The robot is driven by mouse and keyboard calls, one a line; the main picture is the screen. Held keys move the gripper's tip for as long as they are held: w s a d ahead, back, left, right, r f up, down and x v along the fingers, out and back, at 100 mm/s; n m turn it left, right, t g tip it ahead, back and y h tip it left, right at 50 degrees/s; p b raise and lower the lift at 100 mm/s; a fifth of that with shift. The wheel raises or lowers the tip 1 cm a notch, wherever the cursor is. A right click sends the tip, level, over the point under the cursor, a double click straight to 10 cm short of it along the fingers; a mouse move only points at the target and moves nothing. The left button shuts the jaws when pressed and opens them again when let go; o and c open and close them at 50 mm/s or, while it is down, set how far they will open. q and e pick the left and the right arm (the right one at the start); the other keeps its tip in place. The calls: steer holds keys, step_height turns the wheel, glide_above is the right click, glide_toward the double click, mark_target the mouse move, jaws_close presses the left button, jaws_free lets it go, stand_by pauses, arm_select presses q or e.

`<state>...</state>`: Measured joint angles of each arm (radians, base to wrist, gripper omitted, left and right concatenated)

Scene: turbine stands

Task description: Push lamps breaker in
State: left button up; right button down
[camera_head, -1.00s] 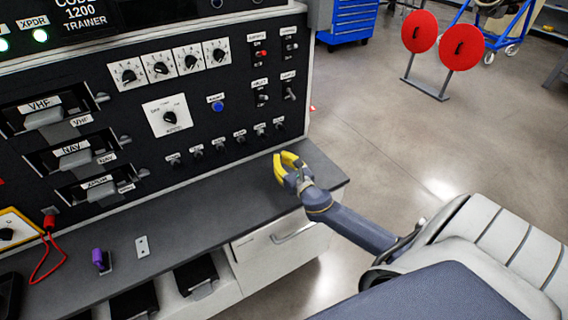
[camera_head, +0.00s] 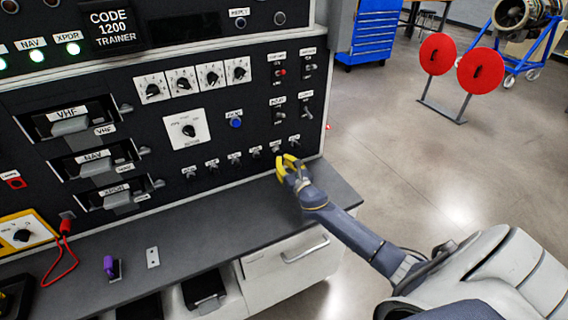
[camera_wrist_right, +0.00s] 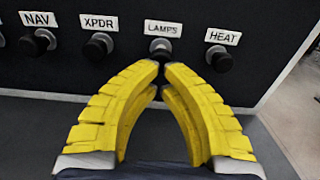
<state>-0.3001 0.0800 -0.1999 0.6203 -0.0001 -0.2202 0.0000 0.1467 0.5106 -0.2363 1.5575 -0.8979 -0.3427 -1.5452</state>
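The lamps breaker (camera_wrist_right: 160,55) is a small dark round knob on a pale stem, under the LAMPS label in the right wrist view. In the head view it is in the lower breaker row (camera_head: 278,152), second from the right. My right gripper (camera_wrist_right: 162,72) has yellow curved fingers whose tips nearly meet, with only a narrow gap. The tips are just below and in front of the lamps breaker and overlap its lower edge in the picture. I cannot tell whether they touch it. In the head view the gripper (camera_head: 287,162) is close to the panel. My left gripper is not in view.
The heat breaker (camera_wrist_right: 219,58) is close on the right, and the XPDR breaker (camera_wrist_right: 99,46) on the left. The grey shelf (camera_head: 220,222) lies below. A purple-handled item (camera_head: 108,265) and a small metal plate (camera_head: 152,257) lie on it.

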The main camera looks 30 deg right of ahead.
steer(key=shift+w, duration=0.1)
steer(key=shift+w+d, duration=0.1)
steer(key=shift+w, duration=0.75)
steer(key=shift+s, duration=0.1)
steer(key=s+a, duration=0.1)
steer(key=s, duration=1.3)
steer(key=shift+a, duration=0.15)
